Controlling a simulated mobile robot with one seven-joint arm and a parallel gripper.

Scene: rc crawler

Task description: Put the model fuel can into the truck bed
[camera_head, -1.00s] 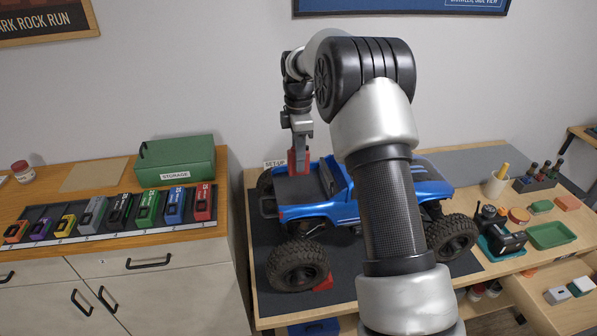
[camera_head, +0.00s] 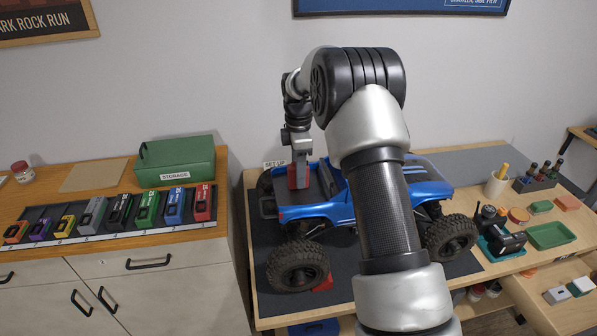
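The blue crawler truck (camera_head: 315,210) stands on the dark mat of the right workbench, its open bed (camera_head: 277,190) toward the left. My gripper (camera_head: 299,168) points down over the bed, its fingers around the red model fuel can (camera_head: 299,178). The can is upright and low, at or just inside the bed. I cannot tell whether its bottom touches the bed floor. The fingertips are small and partly merge with the can.
My arm covers the truck's cab and middle. On the left cabinet are a row of coloured blocks (camera_head: 110,210) and a green storage box (camera_head: 177,160). Small tools, cups and a green tray (camera_head: 550,235) fill the bench's right side. A gap separates cabinet and bench.

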